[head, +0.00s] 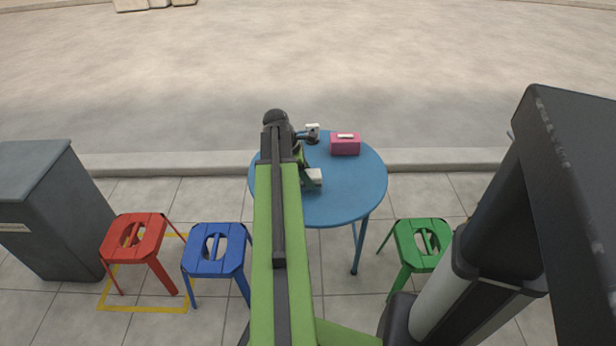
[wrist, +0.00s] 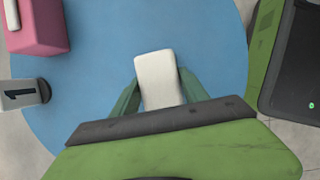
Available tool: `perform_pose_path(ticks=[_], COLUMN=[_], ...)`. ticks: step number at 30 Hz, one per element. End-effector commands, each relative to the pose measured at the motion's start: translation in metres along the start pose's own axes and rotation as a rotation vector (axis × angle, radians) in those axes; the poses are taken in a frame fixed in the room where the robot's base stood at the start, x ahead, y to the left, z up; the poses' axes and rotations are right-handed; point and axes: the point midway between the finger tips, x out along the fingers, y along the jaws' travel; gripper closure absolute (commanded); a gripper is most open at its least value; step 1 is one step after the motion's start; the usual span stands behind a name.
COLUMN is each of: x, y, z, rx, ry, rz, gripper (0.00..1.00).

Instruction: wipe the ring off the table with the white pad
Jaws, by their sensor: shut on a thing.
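The white pad (wrist: 158,72) is between the two green fingers of my gripper (wrist: 157,84) in the wrist view. In the head view the pad (head: 314,177) shows as a small white block over the front middle of the round blue table (head: 352,190). My gripper (head: 308,180) is shut on the pad. I cannot tell whether the pad touches the tabletop. No ring shows on the visible blue surface in either view; my arm and gripper hide part of the table.
A pink box (head: 345,146) with a white top piece and a small number stand (wrist: 24,93) marked 1 stand at the table's back. Red (head: 135,239), blue (head: 216,250) and green (head: 423,244) stools stand around. A grey cabinet (head: 42,205) is at left. The table's right side is clear.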

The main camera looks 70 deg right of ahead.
Motion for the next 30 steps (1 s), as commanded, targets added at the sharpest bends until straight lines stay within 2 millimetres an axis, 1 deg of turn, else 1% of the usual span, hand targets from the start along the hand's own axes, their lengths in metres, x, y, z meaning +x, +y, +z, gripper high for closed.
perform_pose_path(ticks=[1,6,16,19,24,26,30], x=[-0.012,-0.027,-0.026,-0.034,-0.052,-0.055,-0.052], y=[0.0,0.0,0.0,0.0,0.0,0.0,0.0], z=[0.005,0.012,0.012,0.015,0.023,0.024,0.023], rx=[0.0,0.0,0.0,0.0,0.0,0.0,0.0], ry=[-0.001,-0.002,-0.002,-0.002,-0.002,-0.002,-0.003], rz=[0.0,0.0,0.0,-0.001,-0.001,-0.001,-0.001], gripper=[0.8,0.8,0.8,0.8,0.8,0.8,0.8])
